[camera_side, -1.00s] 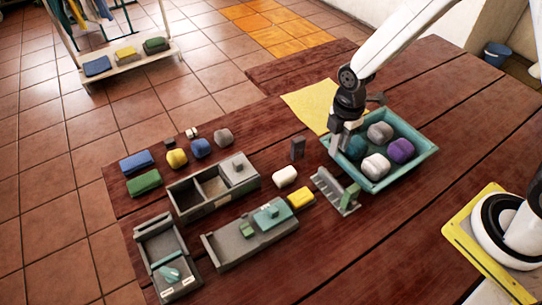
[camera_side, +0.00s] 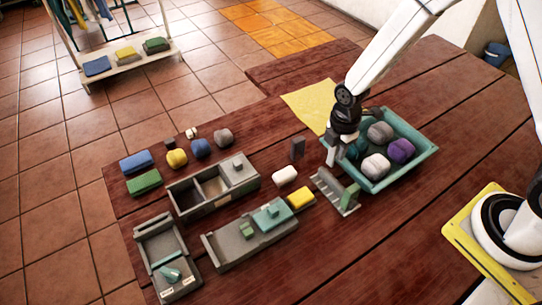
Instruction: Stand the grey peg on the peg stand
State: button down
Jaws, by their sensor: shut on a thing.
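The peg stand (camera_side: 326,189) looks like a grey slotted rack on the red-brown table, with a green upright piece (camera_side: 350,197) at its near right end. My gripper (camera_side: 332,152) points down just above and behind the rack, by the left edge of the teal tray. It is shut on a small, light grey upright piece (camera_side: 331,158), which appears to be the grey peg. The jaws partly hide it, and I cannot tell whether its lower end touches anything.
The teal tray (camera_side: 412,174) holds several rounded lumps right of my gripper. A dark grey upright block (camera_side: 298,149) and a white lump (camera_side: 285,176) stand to the left. Grey boxes (camera_side: 214,191) fill the front left. A yellow cloth (camera_side: 308,103) lies behind.

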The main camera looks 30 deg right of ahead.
aim_at(332, 178)
jog(key=shift+f, duration=4.7)
jog(key=shift+f, duration=0.1)
jog(key=shift+c, duration=1.9)
grip_release()
jog(key=shift+s, duration=0.2)
jog(key=shift+s+f, duration=0.1)
jog(key=shift+w+r, duration=0.25)
jog(key=shift+r, duration=0.75)
jog(key=shift+w+r, duration=0.15)
jog(key=shift+r, duration=1.45)
jog(key=shift+w+r, duration=0.1)
jog(key=shift+r, duration=1.45)
